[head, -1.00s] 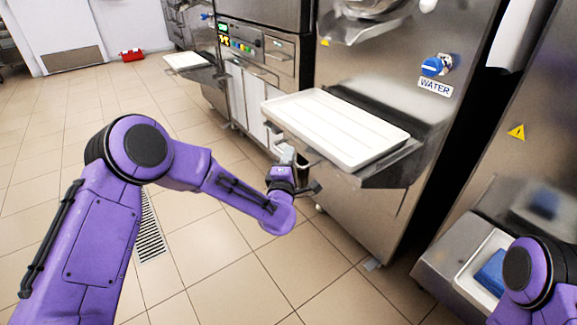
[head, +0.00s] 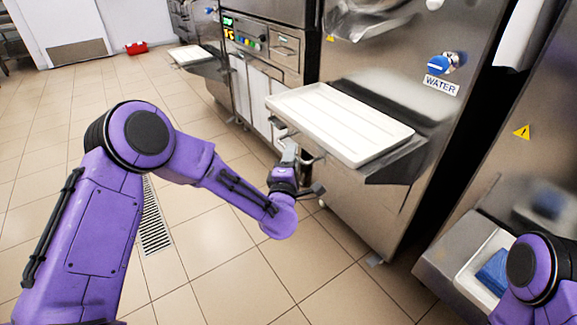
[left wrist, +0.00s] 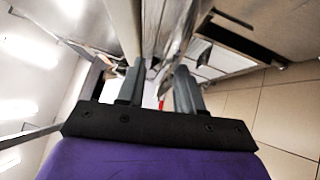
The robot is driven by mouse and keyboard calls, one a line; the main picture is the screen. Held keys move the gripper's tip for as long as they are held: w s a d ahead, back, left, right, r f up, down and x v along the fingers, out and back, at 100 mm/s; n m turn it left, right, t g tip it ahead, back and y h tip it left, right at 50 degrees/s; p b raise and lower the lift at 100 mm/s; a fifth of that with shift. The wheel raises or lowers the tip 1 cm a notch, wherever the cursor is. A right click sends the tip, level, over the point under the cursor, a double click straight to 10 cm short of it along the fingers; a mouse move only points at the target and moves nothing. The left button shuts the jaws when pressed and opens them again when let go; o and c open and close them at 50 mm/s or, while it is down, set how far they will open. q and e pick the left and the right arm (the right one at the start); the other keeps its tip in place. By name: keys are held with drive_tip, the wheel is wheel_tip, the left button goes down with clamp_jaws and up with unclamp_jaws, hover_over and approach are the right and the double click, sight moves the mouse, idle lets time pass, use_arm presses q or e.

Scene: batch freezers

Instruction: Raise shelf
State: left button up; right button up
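The shelf (head: 372,168) is a metal ledge on the front of the middle steel freezer. It stands out roughly level and carries a white rectangular tray (head: 340,124). My left gripper (head: 289,150) is beside and slightly below the shelf's left front edge. In the left wrist view my left gripper (left wrist: 160,85) has its two grey fingers apart, with metal edges showing between and beyond them. I cannot tell whether the fingers touch the shelf. My right gripper is out of view; only part of the right arm shows at the lower right.
A blue WATER knob (head: 440,65) is on the freezer front above the shelf. A second ledge with a white tray (head: 190,55) stands farther back at left. A blue item (head: 494,271) lies in a white container at lower right. The tiled floor at left is open.

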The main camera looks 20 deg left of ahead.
use_arm(q)
drive_tip(key=s+d, duration=0.1)
drive_tip(key=s, duration=0.6)
drive_tip(key=shift+s+f, duration=0.3)
drive_tip(key=shift+f, duration=0.15)
drive_tip(key=s+a+f+m+g+h, duration=0.15)
drive_tip(key=s+f+m+g, duration=0.35)
drive_tip(key=f, duration=0.5)
drive_tip(key=s+a+f+m+g, duration=0.2)
drive_tip(key=s+f+m+g, duration=0.3)
drive_tip(key=s+f, duration=0.4)
drive_tip(key=s+a+f+m+g+y, duration=0.1)
drive_tip(key=s+a+f+m+g, duration=0.3)
drive_tip(key=s, duration=0.6)
drive_tip(key=s+a+f+g+y, duration=0.1)
drive_tip(key=s+a+f+g, duration=0.1)
drive_tip(key=s+a+f, duration=0.6)
drive_tip(key=w+a+p+v, duration=0.1)
drive_tip(key=p+v, duration=0.8)
drive_tip(key=v, duration=0.1)
drive_tip(key=w+a+r+p+v, duration=0.1)
drive_tip(key=a+p+v, duration=0.1)
drive_tip(key=p+v, duration=0.8)
drive_tip(key=shift+w+r, duration=0.25)
drive_tip(key=shift+r, duration=0.15)
